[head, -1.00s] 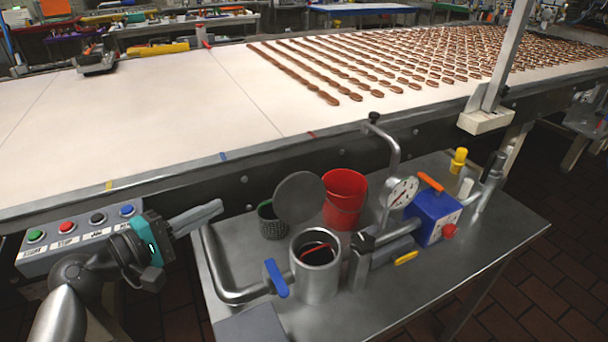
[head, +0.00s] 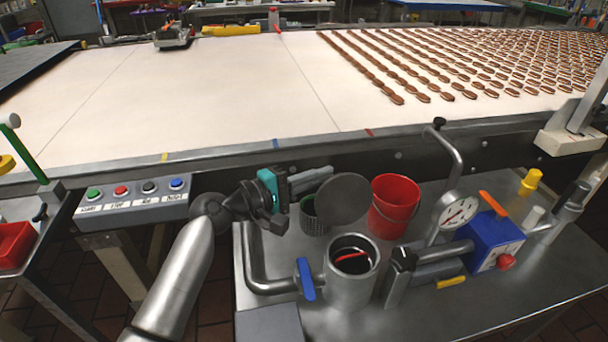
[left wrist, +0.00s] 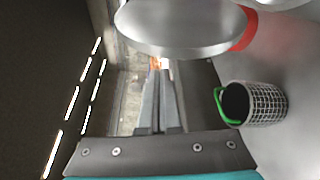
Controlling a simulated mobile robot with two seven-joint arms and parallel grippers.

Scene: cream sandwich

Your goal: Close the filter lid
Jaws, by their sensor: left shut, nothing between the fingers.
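The filter housing (head: 350,285) is an open steel cylinder on the steel table, with a red item and dark contents inside. Its round grey lid (head: 343,202) stands raised and tilted behind the opening; it also fills the top of the left wrist view (left wrist: 170,28). My left gripper (head: 326,173) is shut and empty. In the head view its fingertips overlap the lid's upper left edge; I cannot tell whether they touch. In the left wrist view the fingers (left wrist: 157,68) point toward the lid's underside or edge. My right gripper is not in view.
A mesh basket with a green rim (head: 312,218) and a red bucket (head: 393,205) stand behind the housing. A blue-handled valve (head: 305,278), a gauge (head: 458,212) and a blue box (head: 492,240) surround it. A button panel (head: 133,203) and the conveyor (head: 240,90) border the table.

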